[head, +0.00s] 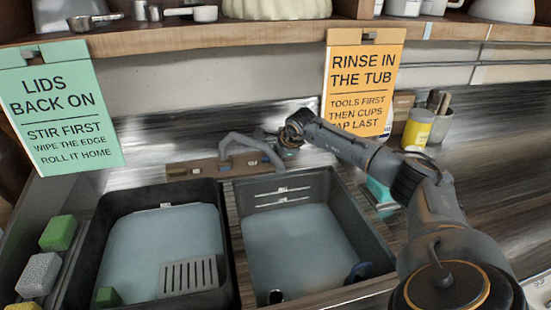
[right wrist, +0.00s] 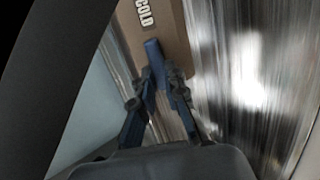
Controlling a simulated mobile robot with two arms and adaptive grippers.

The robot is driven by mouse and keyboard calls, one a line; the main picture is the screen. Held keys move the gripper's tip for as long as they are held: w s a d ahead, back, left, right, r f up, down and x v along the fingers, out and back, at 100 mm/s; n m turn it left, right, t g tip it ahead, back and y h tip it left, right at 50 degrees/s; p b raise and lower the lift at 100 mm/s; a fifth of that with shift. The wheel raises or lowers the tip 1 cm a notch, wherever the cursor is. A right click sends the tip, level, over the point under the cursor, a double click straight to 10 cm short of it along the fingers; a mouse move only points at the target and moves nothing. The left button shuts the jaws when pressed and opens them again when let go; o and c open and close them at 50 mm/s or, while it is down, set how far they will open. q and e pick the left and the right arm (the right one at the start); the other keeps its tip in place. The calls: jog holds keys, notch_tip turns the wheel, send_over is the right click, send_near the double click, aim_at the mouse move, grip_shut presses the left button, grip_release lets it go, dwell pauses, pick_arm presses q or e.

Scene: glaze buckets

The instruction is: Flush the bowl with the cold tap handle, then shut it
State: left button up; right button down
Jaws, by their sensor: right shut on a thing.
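The grey tap (head: 240,142) stands on a wooden strip behind the two tubs. My right arm reaches over from the right, and its gripper (head: 268,138) is at the right end of the tap, largely hidden by the wrist. In the right wrist view the right gripper (right wrist: 160,78) is shut on the narrow blue cold tap handle (right wrist: 153,50), beside the COLD label (right wrist: 145,14). I cannot make out a water stream. A dark blue rounded thing (head: 358,272) sits at the right side of the right tub; I cannot tell whether it is the bowl. My left gripper is out of view.
The left tub (head: 82,240) and right tub (head: 380,248) hold pale blue water. A grey slotted rack (head: 188,275) is in the left tub. Sponges (head: 58,233) lie at left. A yellow-labelled jar (head: 417,130) stands at the back right. Two signs hang from the shelf (head: 250,35).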

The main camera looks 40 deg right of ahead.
dwell(0.5)
jog(key=c, duration=1.4)
grip_release()
jog(key=v, duration=1.2)
jog(key=shift+s+f, duration=0.1)
